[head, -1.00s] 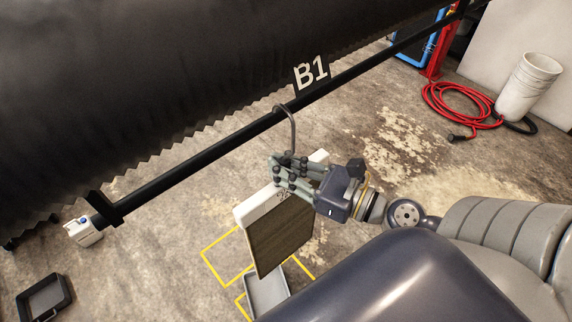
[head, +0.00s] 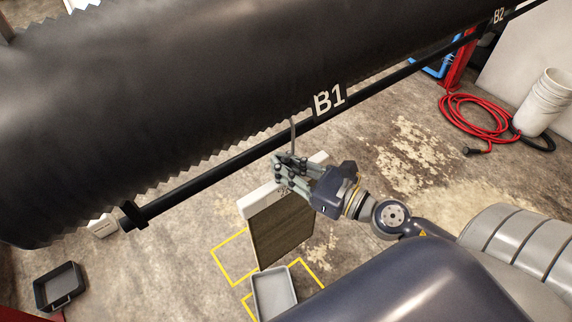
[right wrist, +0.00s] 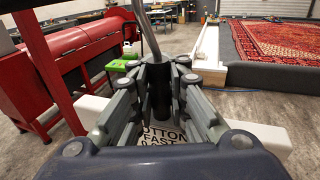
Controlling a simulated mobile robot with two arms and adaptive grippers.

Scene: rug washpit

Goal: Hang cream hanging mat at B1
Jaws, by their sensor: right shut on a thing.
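The hanging mat (head: 283,235) has an olive-brown face below a white top bar (head: 258,200), and hangs below my right gripper (head: 284,170). A grey metal hook (head: 293,135) rises from it. My right gripper is shut on the hook's stem, also seen in the right wrist view (right wrist: 149,35). The B1 label (head: 329,100) sits on the black rail (head: 225,168), just right of the hook. The hook's stem crosses in front of the rail; I cannot tell whether its tip is over it. My left gripper is out of view.
The B2 label (head: 498,16) is farther right. Below are a grey tray (head: 273,302), yellow floor markings (head: 228,262) and a black tray (head: 58,287).

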